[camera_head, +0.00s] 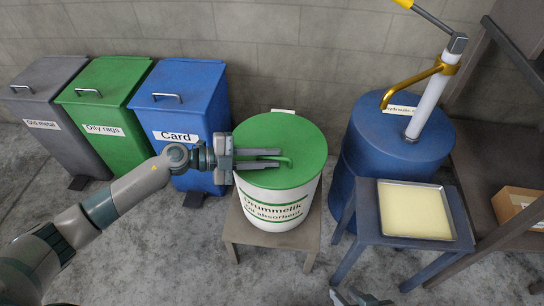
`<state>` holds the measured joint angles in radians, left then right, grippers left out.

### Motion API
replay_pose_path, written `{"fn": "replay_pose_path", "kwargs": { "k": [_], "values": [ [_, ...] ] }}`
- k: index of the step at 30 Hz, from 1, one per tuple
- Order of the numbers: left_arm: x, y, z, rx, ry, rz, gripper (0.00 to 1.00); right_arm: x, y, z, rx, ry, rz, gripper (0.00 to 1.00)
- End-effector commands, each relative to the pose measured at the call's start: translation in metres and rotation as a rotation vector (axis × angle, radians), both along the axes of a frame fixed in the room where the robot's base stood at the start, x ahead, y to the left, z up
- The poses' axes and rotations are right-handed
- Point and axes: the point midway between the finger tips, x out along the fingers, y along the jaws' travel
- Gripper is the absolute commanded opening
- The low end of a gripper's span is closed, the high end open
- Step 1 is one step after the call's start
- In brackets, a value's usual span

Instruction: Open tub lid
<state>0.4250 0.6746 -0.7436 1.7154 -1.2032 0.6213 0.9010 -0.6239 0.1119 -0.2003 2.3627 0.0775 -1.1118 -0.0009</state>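The tub (274,214) is white with a round green lid (282,130) and a label reading "Drummelik". It stands upright on a small wooden stand, and the lid sits on it. A green handle (287,162) lies on top of the lid. My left gripper (279,158) reaches in from the left, level over the lid, with its two fingers at the handle. A narrow gap shows between the fingers; whether they press on the handle I cannot tell. My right gripper (357,298) shows only in part at the bottom edge, its fingers apart and empty.
Grey, green and blue bins (185,95) stand at the left by the wall. A blue drum (392,140) with a pump stands right of the tub. A blue stand with a yellowish tray (462,238) is in front of it. A cardboard box (512,203) lies far right.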

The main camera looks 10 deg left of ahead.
Motion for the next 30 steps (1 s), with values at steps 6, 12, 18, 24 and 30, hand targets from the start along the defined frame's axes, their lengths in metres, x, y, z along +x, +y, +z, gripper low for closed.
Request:
{"fn": "replay_pose_path", "kwargs": {
  "k": [6,12,18,24,30],
  "values": [
    [0.0038,-0.0106,-0.0026,0.001,0.000,0.001,0.17,-0.0004,0.0011,0.0006,0.002,-0.002,0.001,0.31],
    [0.0041,-0.0113,-0.0027,0.001,0.000,0.001,0.17,-0.0030,0.0024,0.0006,0.005,0.001,0.003,0.31],
    [0.0039,-0.0111,-0.0027,0.001,0.000,0.001,0.00,-0.0063,0.0027,-0.0007,0.005,0.007,0.003,0.31],
    [0.0037,-0.0110,-0.0027,0.001,0.000,-0.001,0.00,-0.0067,0.0026,-0.0007,0.005,0.008,0.003,0.31],
    [0.0039,-0.0109,-0.0008,0.001,0.006,0.000,0.00,-0.0058,0.0005,0.0014,-0.002,0.013,0.002,0.31]
  ]
}}
